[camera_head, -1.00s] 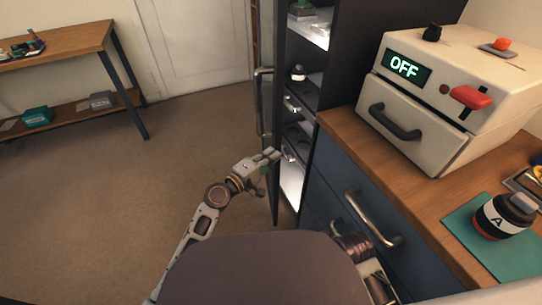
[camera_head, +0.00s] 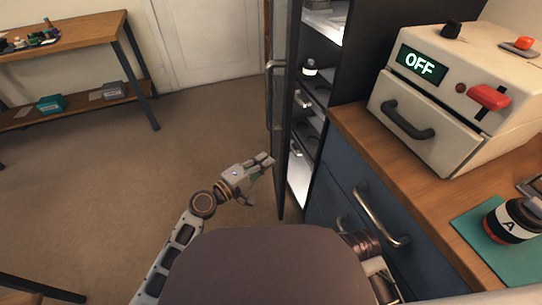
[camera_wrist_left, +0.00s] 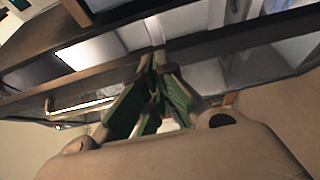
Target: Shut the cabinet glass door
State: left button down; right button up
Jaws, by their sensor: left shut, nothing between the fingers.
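The dark cabinet (camera_head: 345,90) stands at the top centre of the head view. Its glass door (camera_head: 280,165) stands open, seen nearly edge-on. A vertical bar handle (camera_head: 270,98) is on the door's left side. My left gripper (camera_head: 268,161) is shut and empty, with its fingertips close to the door's outer side; I cannot tell if they touch. In the left wrist view the closed green-padded fingers (camera_wrist_left: 156,62) point towards dark frame bars and pale panes, with a metal bar (camera_wrist_left: 80,108) to their left. My right gripper is not in view; only part of that arm shows.
Blue drawers (camera_head: 345,185) under a wooden counter stand right of the cabinet. A cream machine reading OFF (camera_head: 460,95) and a jar marked A (camera_head: 512,222) are on the counter. A wooden shelf table (camera_head: 85,30) stands far left. The floor (camera_head: 110,195) left of the door is clear.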

pick_arm(q)
jog(key=shift+v, duration=2.45)
